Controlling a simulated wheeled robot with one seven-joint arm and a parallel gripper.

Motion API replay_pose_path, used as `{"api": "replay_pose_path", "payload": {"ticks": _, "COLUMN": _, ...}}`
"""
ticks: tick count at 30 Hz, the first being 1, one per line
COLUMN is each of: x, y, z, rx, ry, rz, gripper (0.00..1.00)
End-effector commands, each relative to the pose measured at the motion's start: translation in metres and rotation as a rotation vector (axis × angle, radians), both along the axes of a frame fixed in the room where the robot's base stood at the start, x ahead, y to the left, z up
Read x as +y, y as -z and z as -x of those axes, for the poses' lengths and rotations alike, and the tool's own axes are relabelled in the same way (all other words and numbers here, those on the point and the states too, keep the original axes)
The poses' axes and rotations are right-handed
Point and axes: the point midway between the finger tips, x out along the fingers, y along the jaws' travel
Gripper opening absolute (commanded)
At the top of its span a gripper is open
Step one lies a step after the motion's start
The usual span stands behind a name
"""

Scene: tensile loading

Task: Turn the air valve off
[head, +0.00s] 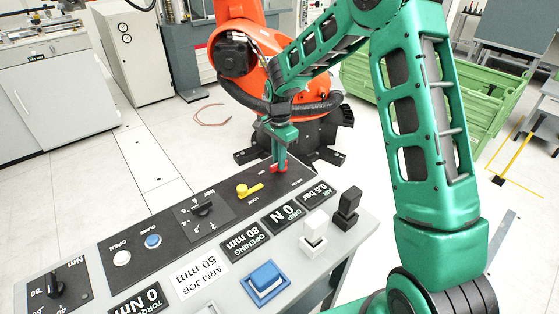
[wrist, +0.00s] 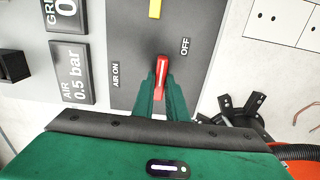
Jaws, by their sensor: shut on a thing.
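The air valve's red lever (wrist: 161,75) sits on the black panel in the wrist view, between the words AIR ON on its left and OFF on its right. It points up the picture with a slight tilt. My green gripper (wrist: 161,98) is shut on the lever, a finger on each side. In the head view my gripper (head: 279,160) reaches down to the panel's far right end, where a bit of the red lever (head: 274,168) shows. The fingers hide the rest of it there. The air display (wrist: 73,78) reads 0.5 bar.
A yellow lever (head: 248,190) is close to the left of the red one on the console. A black knob (head: 203,208), white and blue buttons, a blue block (head: 266,281), white block (head: 314,232) and black block (head: 348,205) stand nearby. An orange robot (head: 240,60) stands behind.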

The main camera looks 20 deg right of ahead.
Motion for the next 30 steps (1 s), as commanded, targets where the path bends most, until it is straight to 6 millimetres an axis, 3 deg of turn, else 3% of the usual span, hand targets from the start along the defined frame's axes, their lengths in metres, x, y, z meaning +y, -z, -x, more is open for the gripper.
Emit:
{"api": "replay_pose_path", "payload": {"ticks": 1, "x": 0.006, "y": -0.003, "z": -0.005, "rx": -0.015, "ry": -0.009, "rz": -0.009, "gripper": 0.0}}
{"api": "replay_pose_path", "payload": {"ticks": 2, "x": 0.006, "y": -0.003, "z": -0.005, "rx": -0.015, "ry": -0.009, "rz": -0.009, "gripper": 0.2}}
{"api": "replay_pose_path", "payload": {"ticks": 3, "x": 0.006, "y": -0.003, "z": -0.005, "rx": -0.014, "ry": -0.009, "rz": -0.008, "gripper": 0.29}}
{"api": "replay_pose_path", "payload": {"ticks": 4, "x": 0.006, "y": -0.003, "z": -0.004, "rx": -0.013, "ry": -0.008, "rz": -0.007, "gripper": 0.31}}
{"api": "replay_pose_path", "payload": {"ticks": 16, "x": 0.003, "y": -0.009, "z": -0.003, "rx": -0.008, "ry": -0.004, "rz": -0.003, "gripper": 0.31}}
{"api": "replay_pose_path", "payload": {"ticks": 30, "x": 0.004, "y": -0.088, "z": -0.005, "rx": -0.01, "ry": -0.006, "rz": -0.004, "gripper": 0.31}}
